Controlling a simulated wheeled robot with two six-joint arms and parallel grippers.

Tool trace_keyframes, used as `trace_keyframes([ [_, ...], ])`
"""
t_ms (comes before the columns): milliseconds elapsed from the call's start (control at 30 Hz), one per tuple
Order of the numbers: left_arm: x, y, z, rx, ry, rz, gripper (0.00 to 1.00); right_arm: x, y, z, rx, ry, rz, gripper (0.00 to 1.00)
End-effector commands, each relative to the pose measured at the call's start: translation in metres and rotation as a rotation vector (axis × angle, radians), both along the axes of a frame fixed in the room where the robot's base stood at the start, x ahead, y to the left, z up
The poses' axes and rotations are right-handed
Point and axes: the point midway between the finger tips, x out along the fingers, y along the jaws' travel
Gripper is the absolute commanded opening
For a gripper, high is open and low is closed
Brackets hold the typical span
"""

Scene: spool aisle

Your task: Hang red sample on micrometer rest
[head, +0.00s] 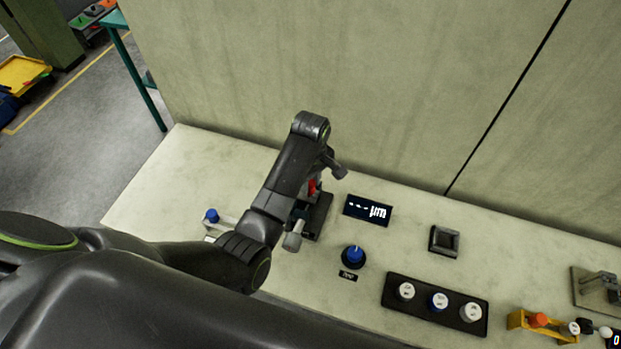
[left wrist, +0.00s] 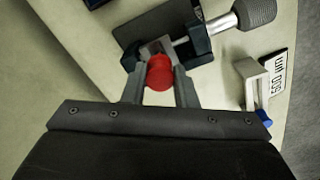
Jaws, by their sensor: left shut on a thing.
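The red sample (head: 313,187) shows as a small patch beside my left gripper (head: 322,180) in the head view, mostly hidden by the arm. In the left wrist view, the red sample (left wrist: 160,72) sits between the two fingers of the left gripper (left wrist: 160,88), which is shut on it. The micrometer rest (head: 319,217) is a dark stand under the gripper. In the left wrist view its dark frame (left wrist: 196,47) and grey thimble (left wrist: 255,12) lie just past the sample. A grey bracket (left wrist: 155,47) is right at the sample; I cannot tell whether they touch.
A display (head: 367,210), a blue knob (head: 353,256) and a square black dish (head: 444,240) stand right of the rest. A black tray (head: 420,303) holds three round pieces. A yellow rack (head: 517,320) is farther right. A blue-capped holder (head: 211,216) is at left.

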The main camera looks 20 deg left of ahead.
Motion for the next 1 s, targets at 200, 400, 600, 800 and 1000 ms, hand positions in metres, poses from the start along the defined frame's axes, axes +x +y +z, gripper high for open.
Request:
trace_keyframes([
  [200, 0.0, 0.0, -0.01, 0.0, 0.0, 0.0, 0.04, 0.0, -0.002, -0.004, -0.002, 0.0, 0.001, 0.36],
  [400, 0.0, 0.0, -0.018, 0.0, 0.0, 0.0, 0.04, 0.0, -0.003, -0.008, -0.003, 0.001, 0.001, 0.36],
  [600, 0.0, 0.0, -0.024, 0.0, 0.0, 0.0, 0.04, -0.001, -0.003, -0.01, -0.004, 0.001, 0.0, 0.36],
  [800, 0.0, 0.0, -0.023, 0.0, 0.0, 0.0, 0.51, -0.001, -0.003, -0.009, -0.004, 0.001, 0.0, 0.36],
  [1000, 0.0, 0.0, -0.023, 0.0, 0.0, 0.0, 0.51, -0.001, -0.003, -0.009, -0.003, 0.001, 0.001, 0.36],
])
